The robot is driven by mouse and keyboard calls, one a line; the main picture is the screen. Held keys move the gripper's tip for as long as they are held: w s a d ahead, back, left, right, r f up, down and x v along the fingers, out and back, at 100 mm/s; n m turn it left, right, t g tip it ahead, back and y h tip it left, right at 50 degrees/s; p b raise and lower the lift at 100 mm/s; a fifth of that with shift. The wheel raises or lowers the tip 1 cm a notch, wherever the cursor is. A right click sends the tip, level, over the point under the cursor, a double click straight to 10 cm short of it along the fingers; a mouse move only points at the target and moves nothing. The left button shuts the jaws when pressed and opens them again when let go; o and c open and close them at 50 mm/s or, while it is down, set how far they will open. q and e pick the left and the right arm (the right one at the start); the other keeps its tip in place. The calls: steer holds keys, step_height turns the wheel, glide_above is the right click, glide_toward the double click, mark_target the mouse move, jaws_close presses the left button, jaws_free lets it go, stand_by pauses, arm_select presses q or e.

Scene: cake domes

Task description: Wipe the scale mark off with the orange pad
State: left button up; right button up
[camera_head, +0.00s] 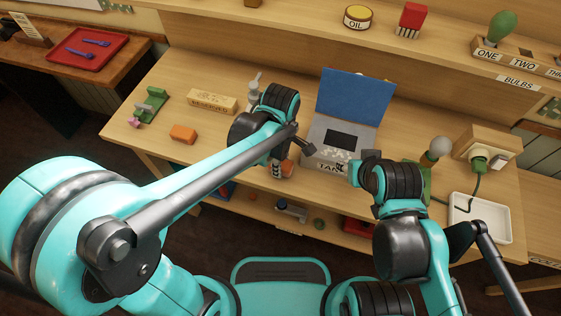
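The orange pad (183,133) lies on the left part of the bench top, apart from both grippers. A grey box with a raised blue lid (354,97) and a dark panel stands at the middle; its front label (330,168) is partly hidden. Pale speckling (338,154) shows on the box below the panel; I cannot tell if it is the scale mark. My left gripper (305,146) is at the box's left side. My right gripper (354,167) is at its front right. Finger openings are too small and dark to tell.
A wooden block (212,101), a green stand (152,103) and a white bottle (254,88) are at the back left. An orange-and-white item (283,168) is by my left gripper. A bulb (440,147) and white tray (482,219) are right. The front left bench is clear.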

arm_select(q)
step_height(320, 180, up, 7)
steer(key=p, duration=0.5)
steer(key=shift+r+p, duration=0.2)
steer(key=shift+p, duration=0.1)
steer(key=shift+f, duration=0.1)
